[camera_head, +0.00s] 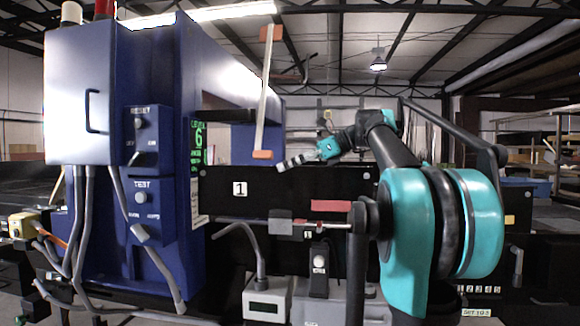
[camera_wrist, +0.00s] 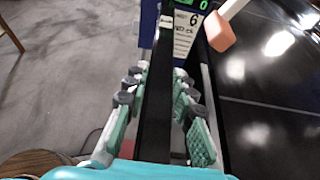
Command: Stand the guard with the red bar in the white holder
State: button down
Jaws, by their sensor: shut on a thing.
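A long black panel (camera_head: 265,190) stands upright along the conveyor side, with a "1" label and a red bar (camera_head: 330,206) on its face. I cannot tell whether this panel is the separate guard. My gripper (camera_head: 292,162) is at its top edge, with its fingers pointing left. In the wrist view my gripper (camera_wrist: 160,85) has its ribbed pads on both sides of a thin black upright strip (camera_wrist: 152,125), apparently the panel's edge, and is shut on it. The strip's lower part is hidden. I cannot make out the white holder for certain.
A blue detector housing (camera_head: 160,75) stands at the left. A pale post with orange ends (camera_head: 265,95) rises near my fingertips; its orange block (camera_wrist: 220,33) shows close ahead. Pale boxes (camera_head: 268,302) stand below the panel. The dark conveyor surface (camera_wrist: 265,100) right of the strip is clear.

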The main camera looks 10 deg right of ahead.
jog(key=shift+s+r, duration=0.1)
jog(key=shift+r, duration=3.6)
jog(key=shift+s, duration=0.1)
